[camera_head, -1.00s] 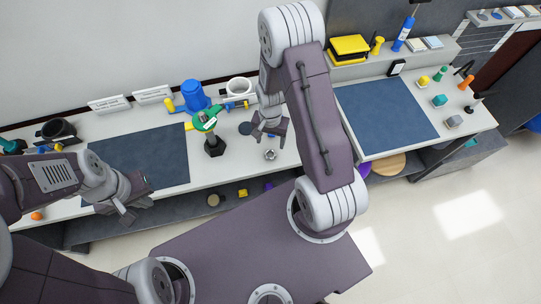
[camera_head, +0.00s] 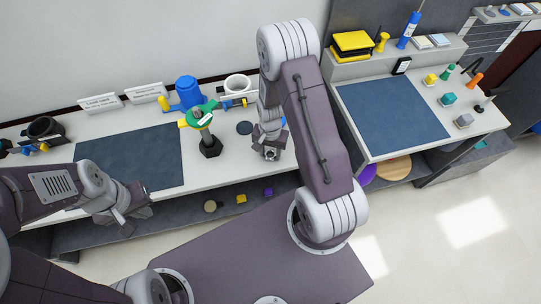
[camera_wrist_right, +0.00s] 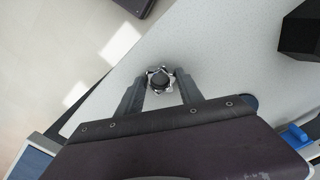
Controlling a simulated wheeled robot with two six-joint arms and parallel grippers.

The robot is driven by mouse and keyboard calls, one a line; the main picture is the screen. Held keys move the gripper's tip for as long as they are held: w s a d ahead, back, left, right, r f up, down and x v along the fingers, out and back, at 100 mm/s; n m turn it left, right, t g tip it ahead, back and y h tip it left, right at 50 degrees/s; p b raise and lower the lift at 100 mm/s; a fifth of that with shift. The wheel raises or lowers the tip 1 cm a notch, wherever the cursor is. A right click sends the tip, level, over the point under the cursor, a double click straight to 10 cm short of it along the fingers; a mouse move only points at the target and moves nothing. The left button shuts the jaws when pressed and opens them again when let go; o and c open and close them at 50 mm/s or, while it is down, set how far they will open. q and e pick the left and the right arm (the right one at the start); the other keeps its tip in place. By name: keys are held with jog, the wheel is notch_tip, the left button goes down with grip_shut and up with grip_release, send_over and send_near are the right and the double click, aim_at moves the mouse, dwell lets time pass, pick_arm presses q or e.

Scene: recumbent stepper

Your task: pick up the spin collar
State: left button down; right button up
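The spin collar is most likely the small silver notched ring (camera_wrist_right: 160,80) on the pale bench top in the right wrist view; it also shows at the right gripper in the head view (camera_head: 270,154). My right gripper (camera_wrist_right: 160,77) is open, one finger on each side of the ring, with a small gap visible on both sides. Whether the fingertips are down at ring height I cannot tell. My left gripper (camera_head: 133,219) is open and empty, low over the front edge of the left bench.
A black-based post with a green top (camera_head: 209,146) stands left of the ring. A blue container (camera_head: 189,92) and a white cup (camera_head: 238,85) are behind. The bench's front edge is close to the ring.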

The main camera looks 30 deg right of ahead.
grip_shut()
jog(key=shift+r+p, duration=2.2)
jog(key=shift+r, duration=0.3)
